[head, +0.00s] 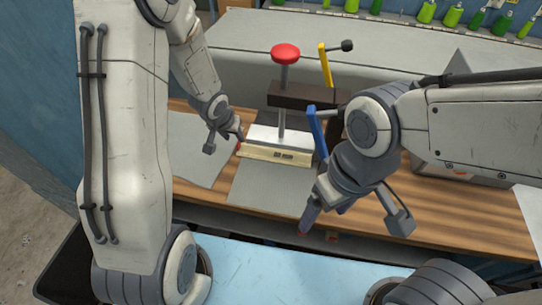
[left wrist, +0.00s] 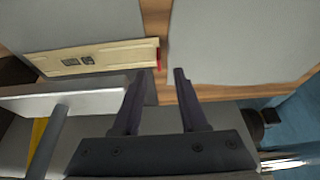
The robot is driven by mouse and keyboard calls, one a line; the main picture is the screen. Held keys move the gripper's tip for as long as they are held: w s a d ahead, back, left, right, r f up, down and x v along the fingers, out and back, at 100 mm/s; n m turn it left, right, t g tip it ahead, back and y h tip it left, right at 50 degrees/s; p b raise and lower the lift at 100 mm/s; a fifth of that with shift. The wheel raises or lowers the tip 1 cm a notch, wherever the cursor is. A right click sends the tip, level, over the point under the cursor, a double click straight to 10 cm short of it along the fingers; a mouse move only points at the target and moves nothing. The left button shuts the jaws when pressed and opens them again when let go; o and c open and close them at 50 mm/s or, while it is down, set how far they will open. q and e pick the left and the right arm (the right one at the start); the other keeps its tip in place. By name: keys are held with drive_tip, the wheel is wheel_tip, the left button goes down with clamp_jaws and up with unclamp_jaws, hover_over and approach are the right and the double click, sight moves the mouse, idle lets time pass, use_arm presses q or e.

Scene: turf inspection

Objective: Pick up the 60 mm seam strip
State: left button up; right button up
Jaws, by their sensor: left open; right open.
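The seam strip (head: 275,154) is a long pale-yellow bar with small dark markings on its face. It lies along the front edge of a white plate (head: 283,138) under a red-knobbed post, and its left end is red. The strip also shows in the left wrist view (left wrist: 105,58), with the red end at its right. My left gripper (head: 238,134) is open and empty beside the strip's red end; its fingers (left wrist: 157,76) are apart, with nothing between them. My right gripper (head: 322,216) is open in front of the table, right of and nearer than the strip.
The red knob (head: 285,53) tops a post through a dark beam (head: 300,96). A yellow lever (head: 325,66) and a blue lever (head: 317,130) stand beside it. Grey sheets (head: 197,148) lie on the wooden table (head: 440,200). Green bottles (head: 427,12) line the back.

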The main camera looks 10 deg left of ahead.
use_arm(q)
drive_tip(key=b+x, duration=0.3)
drive_tip(key=x, duration=0.2)
drive_tip(key=shift+w+f, duration=0.2)
drive_tip(key=shift+f, duration=0.05)
drive_tip(key=shift+r, duration=0.15)
clamp_jaws()
